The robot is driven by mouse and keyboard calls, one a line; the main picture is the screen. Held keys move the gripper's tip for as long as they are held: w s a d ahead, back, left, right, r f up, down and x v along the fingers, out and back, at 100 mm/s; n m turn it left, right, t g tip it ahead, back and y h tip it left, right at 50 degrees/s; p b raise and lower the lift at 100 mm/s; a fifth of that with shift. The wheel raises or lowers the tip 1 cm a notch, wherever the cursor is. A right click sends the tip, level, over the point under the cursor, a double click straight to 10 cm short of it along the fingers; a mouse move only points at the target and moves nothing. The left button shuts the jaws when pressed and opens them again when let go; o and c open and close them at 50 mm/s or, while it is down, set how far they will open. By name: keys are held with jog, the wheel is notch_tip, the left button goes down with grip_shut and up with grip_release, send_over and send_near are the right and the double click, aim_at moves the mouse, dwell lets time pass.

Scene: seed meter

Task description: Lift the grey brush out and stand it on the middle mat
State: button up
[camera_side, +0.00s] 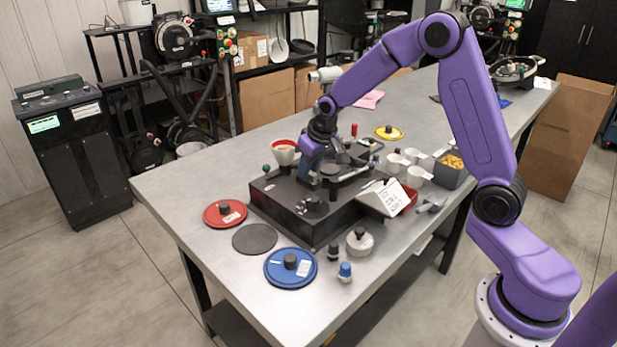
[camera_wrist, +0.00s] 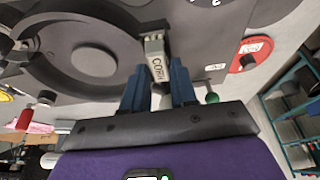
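In the side view my gripper (camera_side: 311,174) is low over the meter housing (camera_side: 285,222) and hides the brush. The middle mat (camera_side: 254,238) is a flat dark grey disc, bare, between the red and blue discs.
A red disc (camera_side: 225,213) and a blue disc (camera_side: 290,267) with dark knobs flank the mat. A white labelled box (camera_side: 383,197), white cups (camera_side: 393,163) and a bin of yellow grain (camera_side: 451,168) are right of the housing. A red-rimmed cup (camera_side: 284,152) stands behind. The table's left end is clear.

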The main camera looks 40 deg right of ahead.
grip_shut()
jog(key=shift+r, duration=0.15)
jog(key=shift+r, duration=1.4)
jog(key=shift+r, duration=0.15)
jog(key=shift+r, duration=1.6)
